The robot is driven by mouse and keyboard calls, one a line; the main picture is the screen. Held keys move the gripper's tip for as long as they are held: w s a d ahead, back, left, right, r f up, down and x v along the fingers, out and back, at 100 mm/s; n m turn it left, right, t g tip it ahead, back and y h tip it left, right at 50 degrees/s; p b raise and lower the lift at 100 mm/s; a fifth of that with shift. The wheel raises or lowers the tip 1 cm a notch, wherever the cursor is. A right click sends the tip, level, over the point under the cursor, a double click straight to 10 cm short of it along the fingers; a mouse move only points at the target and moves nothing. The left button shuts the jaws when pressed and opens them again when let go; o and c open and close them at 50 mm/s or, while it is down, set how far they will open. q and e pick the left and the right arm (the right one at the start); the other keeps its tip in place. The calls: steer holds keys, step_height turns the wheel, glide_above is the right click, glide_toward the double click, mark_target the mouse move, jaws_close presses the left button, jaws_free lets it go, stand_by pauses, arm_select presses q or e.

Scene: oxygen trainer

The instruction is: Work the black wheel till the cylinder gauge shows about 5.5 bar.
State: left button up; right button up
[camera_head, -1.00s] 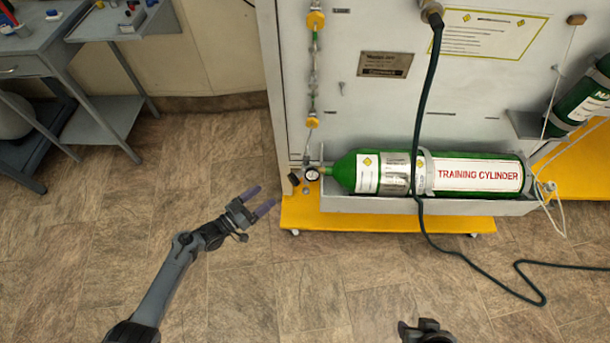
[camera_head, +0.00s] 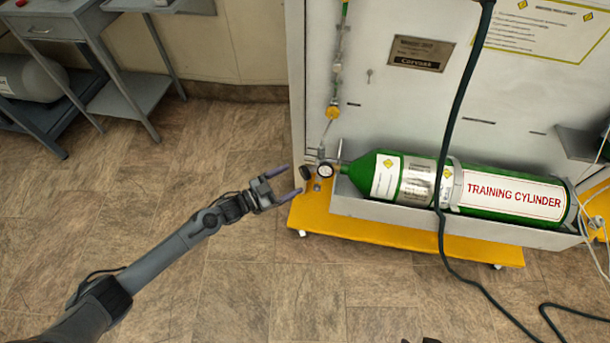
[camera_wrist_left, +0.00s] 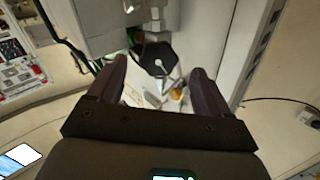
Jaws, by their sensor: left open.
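The black wheel (camera_head: 305,173) sits at the left of the regulator, just left of the round white-faced cylinder gauge (camera_head: 325,171). The gauge's needle is too small to read. The green training cylinder (camera_head: 415,180) lies on its side to the right, joined to the regulator. My left gripper (camera_head: 285,183) is open and empty, its fingertips just left of the wheel. In the left wrist view the dark, faceted wheel (camera_wrist_left: 158,60) shows ahead, beyond and between the two fingertips (camera_wrist_left: 160,72). I see no contact. My right gripper is not clearly visible.
The grey cylinder trough (camera_head: 385,212) stands on a yellow wheeled base (camera_head: 400,235). A dark hose (camera_head: 450,130) hangs in front of the cylinder. The white panel (camera_head: 380,95) rises behind. A grey cart (camera_head: 110,95) stands at the upper left. The floor around my left arm is clear.

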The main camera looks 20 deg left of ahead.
mark_target(302, 175)
arm_select(q)
steer(key=b+x, duration=0.1)
steer(key=x, duration=0.3)
steer(key=shift+d+f+b, duration=0.2)
steer(key=shift+b, duration=0.15)
steer(key=shift+w+d+b, duration=0.3)
steer(key=shift+w, duration=0.25)
steer(key=shift+w+d+r, duration=0.15)
steer(key=shift+w+d, duration=0.15)
steer(key=shift+d, duration=0.05)
steer(key=shift+s+a, duration=0.1)
steer(key=shift+c, duration=1)
steer(key=c, duration=0.8)
steer(key=shift+o, duration=0.2)
